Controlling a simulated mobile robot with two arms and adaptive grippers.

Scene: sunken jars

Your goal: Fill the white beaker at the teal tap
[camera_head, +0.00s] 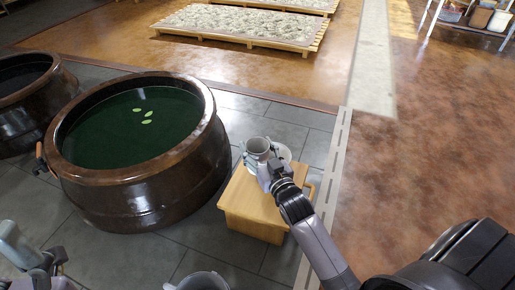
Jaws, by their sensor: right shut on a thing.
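My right gripper (264,161) is shut on a white-grey beaker (258,144), upright with its open mouth facing up. The beaker is over the top of a small wooden stand (240,195); whether it touches the top is hidden. A pale round dish-like thing (284,152) shows just behind the gripper. My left gripper (57,268) is at the bottom left, partly cut off, and its jaws are unclear. I cannot make out a teal tap in this view.
A large brown jar (140,190) of green water with floating leaves stands left of the stand. Another brown jar (22,125) is at the far left. A pale vessel (203,281) is cut off at the bottom. A slatted pallet (245,28) lies behind.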

